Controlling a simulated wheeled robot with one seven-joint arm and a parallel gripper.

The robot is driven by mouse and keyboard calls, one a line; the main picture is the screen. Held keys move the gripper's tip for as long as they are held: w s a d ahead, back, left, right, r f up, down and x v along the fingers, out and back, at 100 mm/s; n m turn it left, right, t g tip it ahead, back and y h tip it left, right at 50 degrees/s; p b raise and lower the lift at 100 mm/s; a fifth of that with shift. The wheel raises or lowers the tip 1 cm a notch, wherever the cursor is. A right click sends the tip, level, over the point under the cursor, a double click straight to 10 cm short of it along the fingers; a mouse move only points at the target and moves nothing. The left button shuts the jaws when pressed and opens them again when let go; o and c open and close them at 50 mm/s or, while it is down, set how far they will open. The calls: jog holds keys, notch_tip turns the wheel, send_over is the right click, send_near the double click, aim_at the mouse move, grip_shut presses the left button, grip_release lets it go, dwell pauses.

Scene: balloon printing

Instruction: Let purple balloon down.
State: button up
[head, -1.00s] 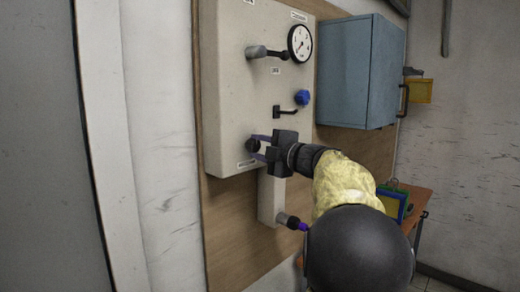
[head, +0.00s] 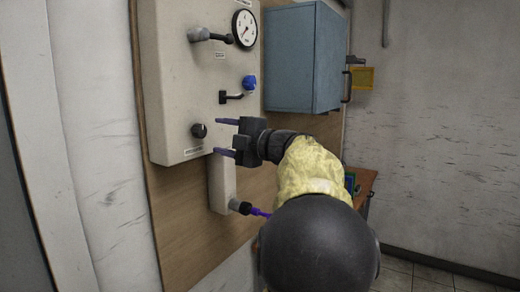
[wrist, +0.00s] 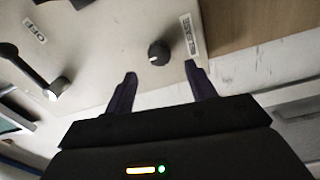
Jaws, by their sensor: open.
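The purple balloon (head: 259,212) shows as a small, limp-looking purple piece on a dark nozzle (head: 240,206) below the panel; part of it is hidden behind my arm. A black knob (head: 199,130) sits low on the beige panel (head: 172,80), above a label. In the wrist view the knob (wrist: 158,53) lies ahead, between the lines of the fingers and apart from them. My gripper (head: 222,137) is open and empty, just right of the knob and clear of it in the head view.
A pressure gauge (head: 244,28) and a grey valve (head: 199,34) are higher up. A blue-grey cabinet (head: 300,58) juts from the wall at right. A wooden table (head: 362,181) stands behind my arm.

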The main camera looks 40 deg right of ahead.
jog(key=b+v, duration=0.2)
jog(key=v, duration=0.9)
jog(key=shift+f, duration=0.1)
jog(key=w+a+f+m+t+h, duration=0.1)
jog(key=w+f+m+t+h, duration=0.1)
jog(key=w+f+m+h, duration=0.5)
jog(key=w+a+f+m+g+h+p, duration=0.1)
jog(key=a+f+m+g, duration=0.15)
jog(key=f+m, duration=0.35)
jog(key=w+a+f+m+g+h+p, duration=0.15)
jog(key=a+f+m, duration=0.25)
jog(key=f, duration=0.4)
jog(key=s+a+f+m+g+y, duration=0.1)
jog(key=s+a+f+g, duration=0.5)
jog(key=f, duration=0.5)
jog(key=s+a+f+m+g+y, duration=0.2)
jog(key=s+a+f+g, duration=0.4)
jog(key=s+a+f, duration=0.4)
jog(key=s+f, duration=0.1)
jog(key=s, duration=0.2)
jog(key=shift+s+a+g, duration=0.15)
jog(key=shift+s+g, duration=0.1)
jog(key=shift+g, duration=0.05)
